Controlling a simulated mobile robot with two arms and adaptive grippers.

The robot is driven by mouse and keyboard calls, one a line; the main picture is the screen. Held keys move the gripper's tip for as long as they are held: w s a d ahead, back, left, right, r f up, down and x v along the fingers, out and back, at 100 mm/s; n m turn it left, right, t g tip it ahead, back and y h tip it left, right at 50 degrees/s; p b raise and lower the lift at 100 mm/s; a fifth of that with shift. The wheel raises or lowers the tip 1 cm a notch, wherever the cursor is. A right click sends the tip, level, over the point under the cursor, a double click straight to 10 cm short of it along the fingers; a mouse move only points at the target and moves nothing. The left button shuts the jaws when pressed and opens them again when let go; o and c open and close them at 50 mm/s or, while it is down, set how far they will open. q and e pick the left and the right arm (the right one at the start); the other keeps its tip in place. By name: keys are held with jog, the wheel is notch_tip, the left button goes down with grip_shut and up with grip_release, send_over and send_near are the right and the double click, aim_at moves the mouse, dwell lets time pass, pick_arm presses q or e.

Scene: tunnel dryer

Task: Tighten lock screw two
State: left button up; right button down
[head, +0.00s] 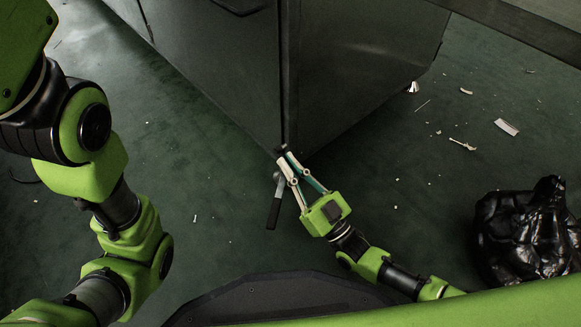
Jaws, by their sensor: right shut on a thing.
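My right gripper (285,160) reaches in from the lower right, its fingers at the bottom front corner of the dark dryer cabinet (210,70). It is shut on a small part with a black-handled lever (273,212). The lever hangs down just left of the fingers, its grey upper end close to them. The fingers partly hide the held part, so I cannot tell how it meets the cabinet corner. Lock screw two cannot be told apart by any mark here. My left arm shows at the left, but its gripper is out of view.
A shiny black bag (528,235) lies on the green floor at the right. Pale scraps (507,127) are scattered on the floor right of the cabinet. A small foot (413,87) supports the cabinet at the right. The floor left of the lever is mostly clear.

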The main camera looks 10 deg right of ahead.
jog(key=shift+f, duration=0.1)
jog(key=c, duration=2.2)
grip_release()
jog(key=shift+s+d+f, duration=0.25)
jog(key=shift+s+d, duration=0.05)
jog(key=shift+s, duration=0.05)
jog(key=s+d, duration=0.2)
jog(key=s, duration=0.1)
jog(key=s+d, duration=0.2)
jog(key=s, duration=0.1)
jog(key=s+d, duration=0.3)
jog(key=s, duration=0.1)
jog(key=shift+d, duration=0.1)
